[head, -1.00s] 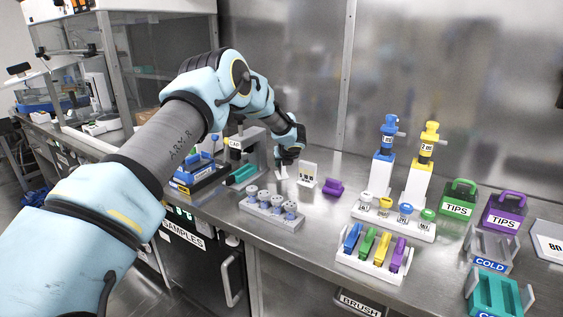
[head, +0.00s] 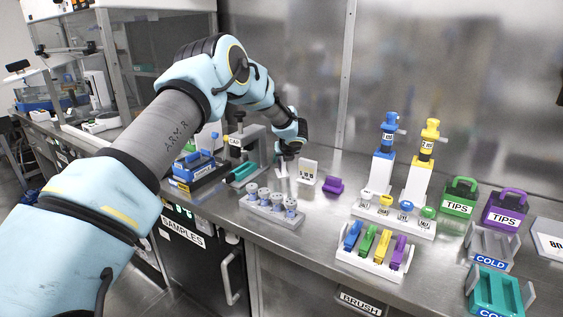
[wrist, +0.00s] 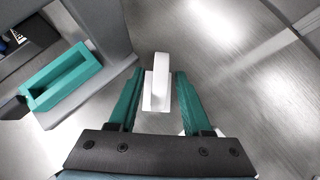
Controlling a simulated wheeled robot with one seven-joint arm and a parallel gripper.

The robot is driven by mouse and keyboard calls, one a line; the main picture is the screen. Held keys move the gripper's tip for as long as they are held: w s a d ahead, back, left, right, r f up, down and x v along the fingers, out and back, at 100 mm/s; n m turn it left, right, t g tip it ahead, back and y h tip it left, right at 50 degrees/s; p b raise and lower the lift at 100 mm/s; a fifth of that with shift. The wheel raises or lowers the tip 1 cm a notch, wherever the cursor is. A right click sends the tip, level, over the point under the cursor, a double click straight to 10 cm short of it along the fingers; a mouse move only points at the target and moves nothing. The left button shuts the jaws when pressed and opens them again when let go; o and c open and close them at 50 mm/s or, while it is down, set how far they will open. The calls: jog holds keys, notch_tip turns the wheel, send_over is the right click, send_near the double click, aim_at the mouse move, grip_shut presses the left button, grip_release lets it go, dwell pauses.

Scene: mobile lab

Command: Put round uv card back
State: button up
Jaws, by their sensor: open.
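My gripper (wrist: 153,100) points down over the bench, with its two teal fingers apart. A small white piece with an upright tab (wrist: 160,85) stands between and just beyond the fingertips. I cannot tell whether either finger touches it. In the head view my gripper (head: 289,156) is at the back of the bench, and the white piece (head: 281,171) shows just below it. I cannot make out a round shape, so I cannot confirm that this is the round uv card. A white upright card stand (head: 307,172) with dark markings is just right of it.
A grey press-like device with a teal tray (head: 243,172) stands close left; the tray also shows in the wrist view (wrist: 62,76). A purple block (head: 333,185) is to the right. A grey rack of vials (head: 272,208) stands in front. Steel wall lies behind.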

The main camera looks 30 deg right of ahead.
jog(key=b+v, duration=0.2)
jog(key=v, duration=0.8)
jog(key=shift+s, duration=0.15)
jog(key=w+a+r+m+h, duration=0.1)
jog(key=w+a+r+m, duration=0.15)
jog(key=a+m, duration=0.65)
jog(key=w+a+r+m+h, duration=0.1)
jog(key=a+r+m, duration=0.2)
jog(key=a+m, duration=0.65)
jog(key=s+a+f+m+g+y, duration=0.1)
jog(key=s+a+m+g, duration=0.1)
jog(key=s+a+m, duration=0.3)
jog(key=s+a+f+m+g+y, duration=0.1)
jog(key=s+a+m, duration=0.4)
jog(key=s+a, duration=0.6)
jog(key=s+a+f+m+g+y, duration=0.2)
jog(key=s+a, duration=0.5)
jog(key=a, duration=0.9)
jog(key=f+m+g, duration=0.1)
jog(key=m+g, duration=0.1)
jog(key=m, duration=0.1)
jog(key=shift+s+a, duration=0.15)
jog(key=shift+s, duration=0.25)
jog(key=shift+m, duration=0.25)
